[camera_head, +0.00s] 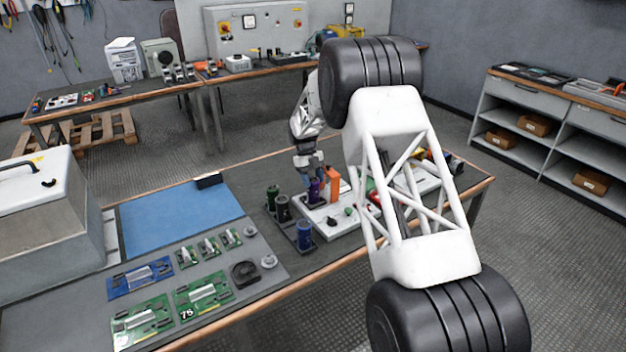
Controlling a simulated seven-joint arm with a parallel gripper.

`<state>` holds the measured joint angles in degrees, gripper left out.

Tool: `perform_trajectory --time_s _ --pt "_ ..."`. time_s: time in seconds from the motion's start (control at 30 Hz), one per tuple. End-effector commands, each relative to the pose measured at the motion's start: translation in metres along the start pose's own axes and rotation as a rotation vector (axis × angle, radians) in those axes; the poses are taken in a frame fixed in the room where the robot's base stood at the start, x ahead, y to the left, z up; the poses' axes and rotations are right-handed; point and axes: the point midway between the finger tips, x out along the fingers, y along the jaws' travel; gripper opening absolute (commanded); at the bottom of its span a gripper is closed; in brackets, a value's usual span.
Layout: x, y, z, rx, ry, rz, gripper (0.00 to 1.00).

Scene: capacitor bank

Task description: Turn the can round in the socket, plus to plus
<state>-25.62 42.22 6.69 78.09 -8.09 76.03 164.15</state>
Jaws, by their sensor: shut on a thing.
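My gripper (311,176) is above the pale socket board (320,226) on the near bench, pointing down. The plus marks are too small to read. An orange block (333,182) stands just right of the can.
Small green and dark knobs (348,211) sit on the board. My arm hides much of the board's right side. Circuit boards (204,291) lie on the grey mat at left, before a blue mat (175,228). A grey case (40,225) stands at far left.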

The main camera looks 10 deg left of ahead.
Motion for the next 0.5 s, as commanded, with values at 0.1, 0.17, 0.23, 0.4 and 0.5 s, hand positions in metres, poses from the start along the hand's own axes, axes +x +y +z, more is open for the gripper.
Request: perform_trajectory --time_s 0.1,0.17,0.23,0.4,0.5 --pt "0.0003 -0.0001 0.0003 0.0 -0.001 0.0 0.02" --pt "0.0006 -0.0001 0.0005 0.0 -0.001 0.0 0.02" --pt "0.001 -0.0001 0.0007 0.0 -0.001 0.0 0.02" --pt "0.0018 -0.0001 0.0011 0.0 -0.001 0.0 0.53" --pt "0.0019 -0.0001 0.0011 0.0 -0.001 0.0 0.68"
